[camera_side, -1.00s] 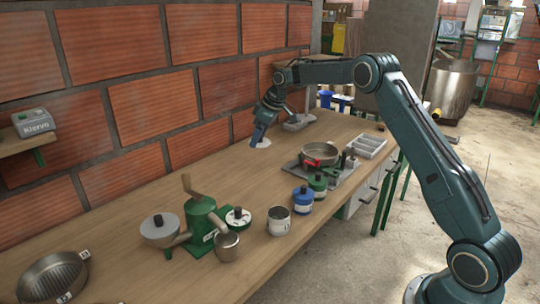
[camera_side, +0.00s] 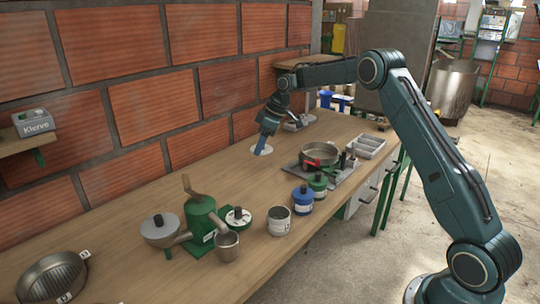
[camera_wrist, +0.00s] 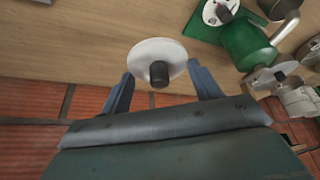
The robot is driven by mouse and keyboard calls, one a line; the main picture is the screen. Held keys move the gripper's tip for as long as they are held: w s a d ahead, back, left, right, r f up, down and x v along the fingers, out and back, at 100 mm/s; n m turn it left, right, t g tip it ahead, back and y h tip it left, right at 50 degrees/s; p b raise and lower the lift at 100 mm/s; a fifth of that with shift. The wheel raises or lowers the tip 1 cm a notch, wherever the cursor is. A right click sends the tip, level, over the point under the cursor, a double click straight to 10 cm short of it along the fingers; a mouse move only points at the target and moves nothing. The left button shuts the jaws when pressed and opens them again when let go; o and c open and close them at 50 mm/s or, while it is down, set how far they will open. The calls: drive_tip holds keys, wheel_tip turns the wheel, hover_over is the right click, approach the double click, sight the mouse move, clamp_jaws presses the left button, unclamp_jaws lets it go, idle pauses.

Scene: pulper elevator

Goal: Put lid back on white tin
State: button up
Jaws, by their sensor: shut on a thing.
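The lid, a pale round disc with a dark knob, shows in the wrist view (camera_wrist: 147,50) between the two blue fingers of my gripper (camera_wrist: 160,72). The fingers are shut on its rim at both sides. In the side view, the lid (camera_side: 262,150) is under my gripper (camera_side: 264,145), close to the brick wall; I cannot tell its exact height over the bench. The white tin (camera_side: 278,222) stands upright and open on the bench, nearer the side camera than my gripper.
A blue tin (camera_side: 303,200) and a green tin (camera_side: 317,186) stand beside the white tin. A green hand-cranked machine (camera_side: 203,222) and a metal cup (camera_side: 227,246) are to its left. A pan (camera_side: 320,153) stands further back. The bench between lid and machine is clear.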

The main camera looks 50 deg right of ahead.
drive_tip(key=s+a+f+n+g+y, duration=0.1)
drive_tip(key=s+a+f+n+g, duration=0.1)
drive_tip(key=s+a+n, duration=0.2)
drive_tip(key=s+a+f+n+g+y, duration=0.1)
drive_tip(key=s+a+f+n, duration=0.2)
drive_tip(key=s+n, duration=0.3)
drive_tip(key=shift+s+a+f+n+g, duration=0.2)
drive_tip(key=shift+s+a+n+g, duration=0.3)
drive_tip(key=shift+s, duration=1.45)
drive_tip(key=shift+f, duration=0.2)
drive_tip(key=shift+f, duration=3)
drive_tip(key=shift+f, duration=0.2)
drive_tip(key=o, duration=1.3)
drive_tip(key=shift+r, duration=0.25)
